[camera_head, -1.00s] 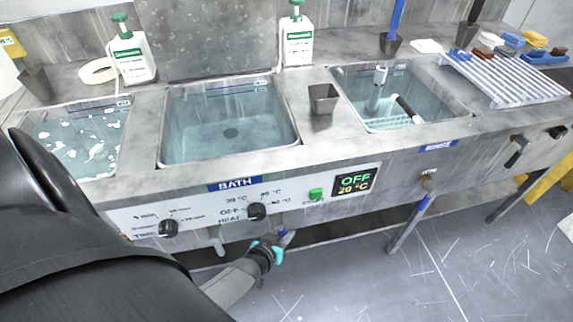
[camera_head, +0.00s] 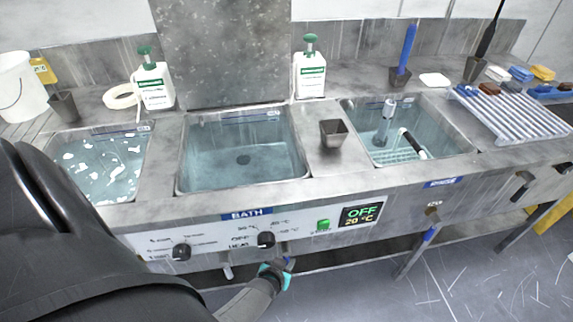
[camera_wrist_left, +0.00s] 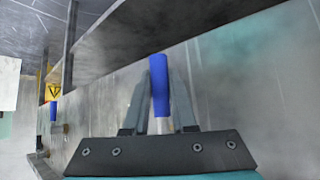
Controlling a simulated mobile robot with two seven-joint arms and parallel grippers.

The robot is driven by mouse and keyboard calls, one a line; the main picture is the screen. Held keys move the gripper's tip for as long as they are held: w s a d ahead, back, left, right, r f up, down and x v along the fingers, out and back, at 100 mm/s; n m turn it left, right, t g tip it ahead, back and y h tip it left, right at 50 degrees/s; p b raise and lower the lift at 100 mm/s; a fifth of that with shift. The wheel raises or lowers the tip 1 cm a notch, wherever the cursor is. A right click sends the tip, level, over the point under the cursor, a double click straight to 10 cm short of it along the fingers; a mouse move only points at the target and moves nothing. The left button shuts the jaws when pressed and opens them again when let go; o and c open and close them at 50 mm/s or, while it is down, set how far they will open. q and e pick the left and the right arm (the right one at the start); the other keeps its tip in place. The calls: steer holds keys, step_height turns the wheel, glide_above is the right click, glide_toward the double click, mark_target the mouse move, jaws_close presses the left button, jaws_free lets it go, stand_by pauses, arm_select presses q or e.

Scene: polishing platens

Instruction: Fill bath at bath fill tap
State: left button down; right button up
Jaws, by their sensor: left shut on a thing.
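The bath (camera_head: 183,182) is the middle steel basin above the blue BATH label, with clear bluish water (camera_head: 268,163) in it and a dark drain on its floor. My left gripper (camera_head: 284,266) is below the front panel, under the bath's right part. In the left wrist view, my left gripper (camera_wrist_left: 160,112) is shut on a blue tap lever (camera_wrist_left: 160,82), whose pale metal stem shows between the fingers. The tap's body is hidden. My right gripper is not in view.
A foamy basin (camera_head: 120,190) stands left, a rinse basin (camera_head: 450,157) right. Another blue lever (camera_head: 429,234) hangs under the rinse side. Bottles (camera_head: 309,75) stand behind.

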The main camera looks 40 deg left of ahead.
arm_select(q)
steer(key=c, duration=1)
jaws_free()
steer(key=shift+a+r, duration=0.1)
steer(key=shift+a, duration=0.1)
steer(key=shift+o, duration=1.3)
steer(key=shift+d, duration=0.15)
steer(key=shift+s+d+r+p, duration=0.15)
steer(key=shift+s+r+p, duration=0.25)
steer(key=shift+p, duration=0.1)
steer(key=p+v, duration=0.8)
steer(key=v, duration=0.6)
steer(key=shift+s+f, duration=0.1)
steer(key=shift+f, duration=0.05)
